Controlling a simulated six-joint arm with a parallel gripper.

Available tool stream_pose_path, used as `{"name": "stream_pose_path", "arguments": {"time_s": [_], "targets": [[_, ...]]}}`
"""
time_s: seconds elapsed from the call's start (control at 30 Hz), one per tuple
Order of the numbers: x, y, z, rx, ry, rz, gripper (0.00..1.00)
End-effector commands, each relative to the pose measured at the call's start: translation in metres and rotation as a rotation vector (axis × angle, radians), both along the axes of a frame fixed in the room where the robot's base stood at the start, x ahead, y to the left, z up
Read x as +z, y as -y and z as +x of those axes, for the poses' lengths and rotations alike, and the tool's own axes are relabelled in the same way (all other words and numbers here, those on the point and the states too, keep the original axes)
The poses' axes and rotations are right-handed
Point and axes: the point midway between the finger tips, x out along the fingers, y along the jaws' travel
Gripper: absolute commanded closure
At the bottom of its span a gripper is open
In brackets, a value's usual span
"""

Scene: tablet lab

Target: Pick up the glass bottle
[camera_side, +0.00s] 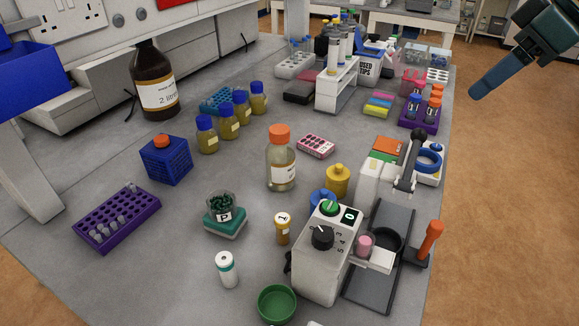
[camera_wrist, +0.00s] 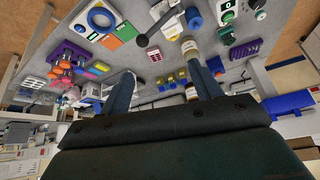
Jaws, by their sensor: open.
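A clear glass bottle (camera_side: 281,172) with an orange cap and a white label stands upright near the middle of the bench. A bottle with a pale label, which looks like the same one, shows in the wrist view (camera_wrist: 190,48) just beyond the tip of the right finger. A larger brown glass bottle (camera_side: 155,85) with a black cap and a "2 litre" label stands at the back left. My gripper (camera_side: 476,90) is at the upper right, raised and well apart from both bottles. In the wrist view its two fingers (camera_wrist: 163,82) are spread with nothing held between them.
Several blue-capped bottles (camera_side: 207,136) stand left of the clear bottle. A yellow container (camera_side: 338,181) and a pink rack (camera_side: 316,146) are close on its right. A white device with a dial (camera_side: 325,260) stands in front. A tall tube stand (camera_side: 337,85) is behind.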

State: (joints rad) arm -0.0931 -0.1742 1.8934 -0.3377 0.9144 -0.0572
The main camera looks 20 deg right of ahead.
Motion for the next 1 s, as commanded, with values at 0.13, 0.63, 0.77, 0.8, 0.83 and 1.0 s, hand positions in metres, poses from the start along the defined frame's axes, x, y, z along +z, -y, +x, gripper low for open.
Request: {"name": "stream_pose_path", "arguments": {"time_s": [0.13,0.63,0.77,0.8,0.83,1.0], "targets": [[0.003,-0.023,0.037,0.098,0.003,0.003,0.36],[-0.017,-0.103,0.14,0.416,0.025,0.017,0.36],[-0.031,-0.123,0.162,0.497,0.031,0.019,0.36],[-0.036,-0.13,0.168,0.523,0.033,0.021,0.36],[-0.039,-0.135,0.172,0.541,0.036,0.021,0.36],[-0.059,-0.157,0.191,0.633,0.045,0.023,0.36]]}}
